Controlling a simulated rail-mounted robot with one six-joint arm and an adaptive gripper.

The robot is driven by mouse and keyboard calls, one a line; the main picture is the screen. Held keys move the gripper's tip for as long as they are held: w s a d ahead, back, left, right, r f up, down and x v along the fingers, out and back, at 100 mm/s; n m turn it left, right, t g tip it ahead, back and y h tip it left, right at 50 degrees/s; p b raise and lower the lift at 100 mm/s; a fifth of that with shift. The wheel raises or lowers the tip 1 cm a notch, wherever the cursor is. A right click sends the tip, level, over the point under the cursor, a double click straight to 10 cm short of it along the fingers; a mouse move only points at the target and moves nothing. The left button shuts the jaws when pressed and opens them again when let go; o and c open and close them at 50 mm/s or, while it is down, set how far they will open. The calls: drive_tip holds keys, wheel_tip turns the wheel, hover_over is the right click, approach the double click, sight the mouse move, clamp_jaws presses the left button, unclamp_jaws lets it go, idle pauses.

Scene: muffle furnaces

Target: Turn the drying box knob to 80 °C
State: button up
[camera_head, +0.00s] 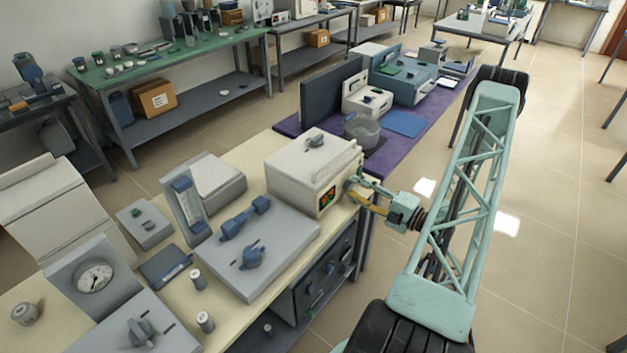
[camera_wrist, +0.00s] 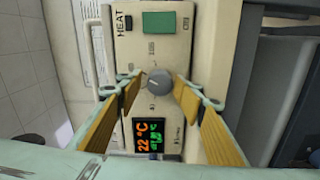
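The drying box (camera_head: 310,170) is a cream box on the bench in the head view, with its control panel facing my arm. In the wrist view its grey round knob (camera_wrist: 159,81) sits mid-panel, with a light pointer mark on it. The display (camera_wrist: 148,135) reads 22 °C in orange, with smaller green digits I cannot read. A green button (camera_wrist: 158,22) and the word HEAT are at the panel's other end. My gripper (camera_wrist: 158,88) is open, its yellow-padded fingers on either side of the knob with small gaps. In the head view my gripper (camera_head: 362,188) is at the panel.
A grey device with blue knobs (camera_head: 255,250) stands beside the drying box. A purple mat (camera_head: 390,155) with a bowl (camera_head: 361,130) and more instruments lies behind it. The floor to the right (camera_head: 560,220) is clear.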

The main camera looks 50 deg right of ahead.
drive_tip(key=shift+n+b, duration=0.9)
drive_tip(key=shift+n, duration=1.6)
drive_tip(key=shift+n+b, duration=1.1)
drive_tip(key=shift+n, duration=1.2)
drive_tip(key=shift+n+b, duration=1.45)
drive_tip(key=shift+n, duration=1.05)
drive_tip(key=shift+a+n+b, duration=0.1)
drive_tip(key=shift+n+b, duration=1.2)
drive_tip(key=shift+n, duration=0.6)
drive_tip(key=shift+s+r, duration=0.1)
drive_tip(key=shift+s, duration=0.05)
drive_tip(key=shift+s+d+p, duration=0.6)
drive_tip(key=shift+s+p, duration=0.3)
drive_tip(key=shift+s, duration=5.75)
drive_tip(key=w+a+r+n+g+y, duration=0.4)
drive_tip(key=w+a+r+n, duration=0.2)
drive_tip(key=a+r, duration=0.3)
drive_tip(key=w+a+r+n+g+y+p, duration=0.1)
drive_tip(key=w+a+r+n+g+y, duration=0.3)
drive_tip(key=a, duration=1.1)
drive_tip(key=w+r+n+y, duration=0.1)
drive_tip(key=w+r+n, duration=0.2)
drive_tip(key=r, duration=0.3)
drive_tip(key=shift+w+a+r+y, duration=0.25)
drive_tip(key=shift+w+y, duration=0.05)
drive_tip(key=shift+w, duration=0.15)
